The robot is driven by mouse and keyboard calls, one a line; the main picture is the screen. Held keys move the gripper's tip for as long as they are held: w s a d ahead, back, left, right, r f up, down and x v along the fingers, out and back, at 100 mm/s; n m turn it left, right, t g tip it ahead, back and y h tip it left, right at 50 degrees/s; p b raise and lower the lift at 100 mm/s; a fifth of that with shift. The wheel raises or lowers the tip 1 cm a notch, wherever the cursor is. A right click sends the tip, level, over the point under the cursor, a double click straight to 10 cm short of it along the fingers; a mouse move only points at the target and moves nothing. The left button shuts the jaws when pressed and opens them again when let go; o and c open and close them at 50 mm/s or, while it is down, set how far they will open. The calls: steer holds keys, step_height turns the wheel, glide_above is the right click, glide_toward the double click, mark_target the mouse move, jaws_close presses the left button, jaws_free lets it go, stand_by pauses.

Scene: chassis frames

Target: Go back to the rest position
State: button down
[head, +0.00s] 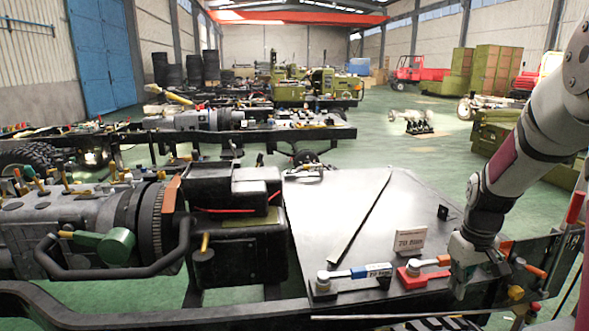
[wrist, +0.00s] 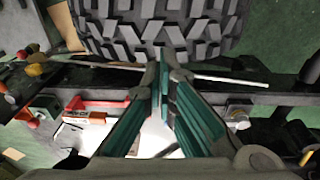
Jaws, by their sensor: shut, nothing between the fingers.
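My gripper (head: 461,292) hangs pointing down at the right end of the dark flat plate (head: 335,215) on the near chassis, in the head view. It is beside a red-based tool (head: 412,277) with an orange grip. In the wrist view the green-padded fingers of my gripper (wrist: 161,72) come together at their tips and hold nothing. The red tool (wrist: 95,105) lies left of them there. I cannot tell how high the fingertips are above the chassis.
A blue-handled tool (head: 360,272) and a "70 Nm" sign (head: 410,241) stand on the plate near my gripper. The chassis rail (head: 250,314) runs along the front. A large tyre (wrist: 160,28) fills the top of the wrist view. Green floor (head: 400,155) lies open behind.

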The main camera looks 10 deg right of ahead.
steer(key=s+a+r+t, duration=0.1)
steer(key=s+a+r, duration=0.4)
steer(key=a+r, duration=0.25)
steer(key=s+a+r+t, duration=0.1)
steer(key=s+a+r, duration=0.4)
steer(key=a+r, duration=0.25)
steer(key=s+a+r, duration=0.1)
steer(key=s+a, duration=0.3)
steer(key=s, duration=0.2)
steer(key=s+a+r+t+p, duration=0.1)
steer(key=s+a, duration=0.2)
steer(key=s, duration=0.4)
steer(key=shift+s+a+r+y, duration=0.2)
steer(key=shift+a+y, duration=0.1)
steer(key=shift+a, duration=0.1)
steer(key=shift+w, duration=0.1)
